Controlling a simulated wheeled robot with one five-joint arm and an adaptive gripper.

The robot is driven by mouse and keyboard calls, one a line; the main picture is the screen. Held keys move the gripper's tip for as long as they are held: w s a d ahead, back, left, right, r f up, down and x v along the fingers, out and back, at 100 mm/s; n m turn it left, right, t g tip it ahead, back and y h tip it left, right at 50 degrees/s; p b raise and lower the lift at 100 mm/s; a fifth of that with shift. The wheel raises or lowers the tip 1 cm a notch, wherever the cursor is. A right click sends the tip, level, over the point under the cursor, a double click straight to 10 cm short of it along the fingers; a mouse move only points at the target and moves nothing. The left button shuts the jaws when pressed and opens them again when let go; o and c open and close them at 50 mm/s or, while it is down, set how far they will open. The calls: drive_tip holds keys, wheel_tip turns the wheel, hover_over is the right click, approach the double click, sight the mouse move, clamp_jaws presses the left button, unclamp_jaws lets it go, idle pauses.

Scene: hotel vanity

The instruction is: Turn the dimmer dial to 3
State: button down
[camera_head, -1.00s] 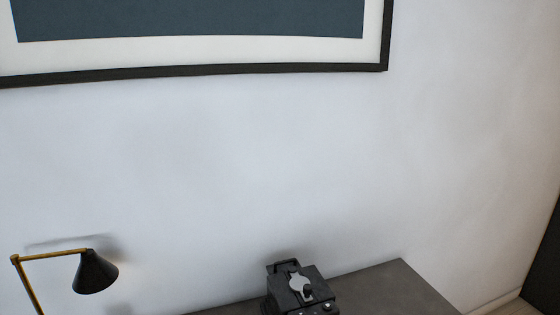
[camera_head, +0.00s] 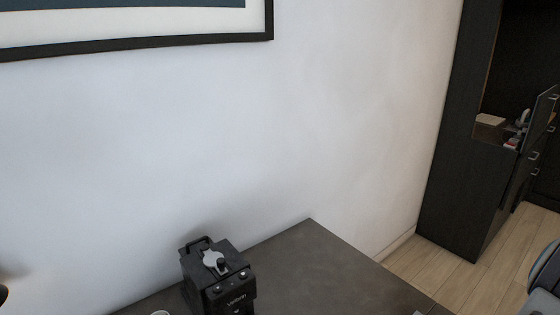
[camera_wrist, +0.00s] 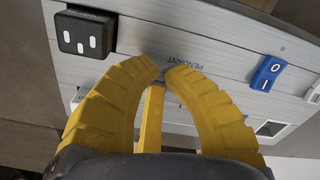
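In the wrist view, my gripper (camera_wrist: 165,71) has two curved yellow fingers whose tips nearly meet. A yellow strip shows between them; I cannot tell whether it is part of the gripper. The tips are over or close to a brushed-metal panel (camera_wrist: 215,62), by the printed word PENDANT, seen upside down. A black rounded block with white bars (camera_wrist: 85,32) is on the panel at upper left. I cannot make out a numbered dimmer dial. My fingers hide part of the panel. My gripper does not show in the head view.
A blue rocker switch (camera_wrist: 267,72) marked O and I is on the panel's right. The head view shows a black machine (camera_head: 218,278) on a dark tabletop (camera_head: 310,265), against a white wall. A dark cabinet (camera_head: 455,150) stands at right, with open wooden floor (camera_head: 410,262) before it.

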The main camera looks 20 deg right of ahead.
drive_tip(key=shift+w+a+f+b, duration=0.1)
drive_tip(key=shift+w+a+b, duration=0.4)
drive_tip(key=shift+a, duration=0.3)
idle(0.4)
drive_tip(key=shift+w+a, duration=0.4)
drive_tip(key=shift+w, duration=0.25)
drive_tip(key=shift+s, duration=0.45)
drive_tip(key=shift+s+d+r, duration=0.15)
drive_tip(key=shift+d+r, duration=0.2)
drive_tip(key=shift+r, duration=0.25)
drive_tip(key=shift+a+r+p, duration=0.1)
drive_tip(key=shift+r+p, duration=1.9)
drive_tip(key=shift+r, duration=0.55)
